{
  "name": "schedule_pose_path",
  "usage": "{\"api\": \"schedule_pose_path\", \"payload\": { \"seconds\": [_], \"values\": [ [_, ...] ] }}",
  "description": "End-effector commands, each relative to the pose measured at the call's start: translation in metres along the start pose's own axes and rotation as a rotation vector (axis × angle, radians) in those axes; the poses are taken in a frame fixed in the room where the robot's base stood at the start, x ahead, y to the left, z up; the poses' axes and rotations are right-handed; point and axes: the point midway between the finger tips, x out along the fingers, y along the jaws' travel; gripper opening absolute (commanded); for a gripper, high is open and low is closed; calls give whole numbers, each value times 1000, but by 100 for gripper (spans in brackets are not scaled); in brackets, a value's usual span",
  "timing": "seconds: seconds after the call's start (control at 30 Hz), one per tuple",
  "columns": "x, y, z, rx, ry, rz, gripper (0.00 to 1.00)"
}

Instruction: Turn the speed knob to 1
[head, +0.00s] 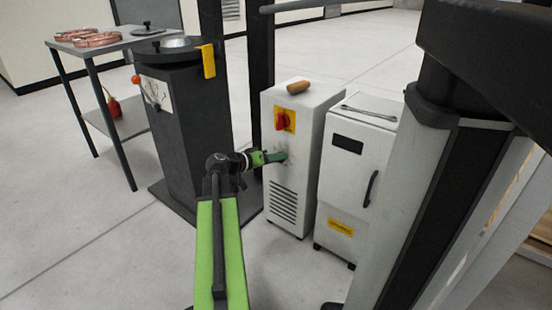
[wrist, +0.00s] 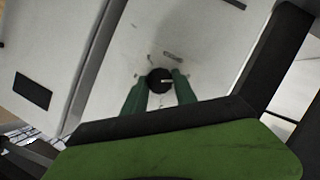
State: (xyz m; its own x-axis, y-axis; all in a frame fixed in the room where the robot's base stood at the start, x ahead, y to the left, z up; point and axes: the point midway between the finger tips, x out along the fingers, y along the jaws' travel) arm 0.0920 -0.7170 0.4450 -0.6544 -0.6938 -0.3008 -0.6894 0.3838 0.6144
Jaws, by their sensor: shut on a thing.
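The speed knob (wrist: 159,81) is a round black knob with a pale pointer line, on the white front panel of a cabinet (head: 284,200). In the wrist view the pointer lies nearly level, toward the right. Faint marks surround the knob, but I cannot read the numbers. My gripper (wrist: 160,85) has its green fingers on either side of the knob and is shut on it. In the head view my gripper (head: 283,157) reaches the cabinet front below the red switch, and it hides the knob there.
A red rotary switch on a yellow plate (head: 285,120) sits above my gripper. A wooden-looking piece (head: 298,87) lies on the cabinet top. A second white cabinet (head: 350,185) stands close on the right, a dark pedestal (head: 180,150) on the left. A table with copper coils (head: 97,39) stands farther left.

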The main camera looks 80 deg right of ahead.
Motion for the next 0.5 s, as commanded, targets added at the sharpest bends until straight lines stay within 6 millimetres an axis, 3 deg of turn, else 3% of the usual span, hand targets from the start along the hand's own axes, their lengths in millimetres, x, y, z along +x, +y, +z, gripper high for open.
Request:
{"api": "schedule_pose_path", "payload": {
  "seconds": [0.5],
  "values": [
    [0, 3, 0, 409, 2, -173, 0]
  ]
}}
